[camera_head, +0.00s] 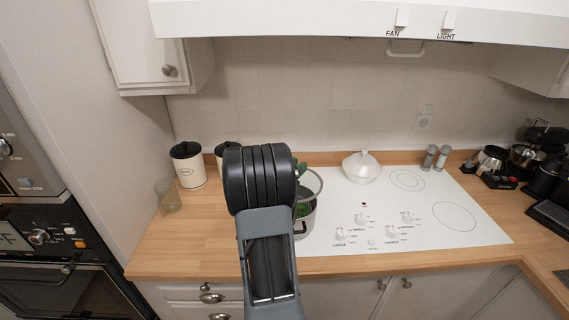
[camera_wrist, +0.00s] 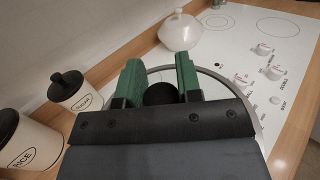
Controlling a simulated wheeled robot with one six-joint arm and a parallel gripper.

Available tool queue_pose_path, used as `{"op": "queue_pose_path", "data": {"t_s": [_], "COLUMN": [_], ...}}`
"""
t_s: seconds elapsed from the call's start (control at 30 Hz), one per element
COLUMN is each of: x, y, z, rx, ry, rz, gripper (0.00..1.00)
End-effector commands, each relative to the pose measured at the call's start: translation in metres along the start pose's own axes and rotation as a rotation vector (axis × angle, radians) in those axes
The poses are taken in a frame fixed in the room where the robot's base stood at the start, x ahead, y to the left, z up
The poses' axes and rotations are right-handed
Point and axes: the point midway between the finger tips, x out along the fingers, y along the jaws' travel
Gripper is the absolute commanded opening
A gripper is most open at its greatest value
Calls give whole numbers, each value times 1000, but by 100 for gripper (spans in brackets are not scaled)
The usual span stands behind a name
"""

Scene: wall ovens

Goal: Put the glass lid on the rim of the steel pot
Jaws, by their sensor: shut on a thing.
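My gripper (camera_wrist: 160,80) has green fingers on either side of the black knob (camera_wrist: 160,94) of the glass lid and is shut on it. The clear lid (camera_wrist: 225,84) spreads around the fingers in the wrist view. In the head view its right edge (camera_head: 321,183) shows beside my arm, above the steel pot (camera_head: 308,219). The lid appears raised above the pot's rim; the exact gap cannot be told.
A white lidded vessel (camera_head: 361,168) stands at the back of the white hob (camera_head: 440,190). Canisters (camera_head: 189,170) and a drinking glass (camera_head: 168,198) stand left. Shakers (camera_head: 435,157) and coffee things (camera_head: 490,160) stand right. The range hood (camera_head: 330,22) hangs above.

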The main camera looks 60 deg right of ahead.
Motion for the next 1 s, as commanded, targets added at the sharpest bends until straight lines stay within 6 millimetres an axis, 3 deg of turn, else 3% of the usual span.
{"op": "queue_pose_path", "data": {"t_s": [0.27,0.8,1.0], "x": [-6,-6,-6], "y": [7,7,6], "z": [-9,-59,-67], "rx": [0,0,1], "ry": [-1,-1,-1], "rz": [16,17,16], "gripper": [0,0,0]}}
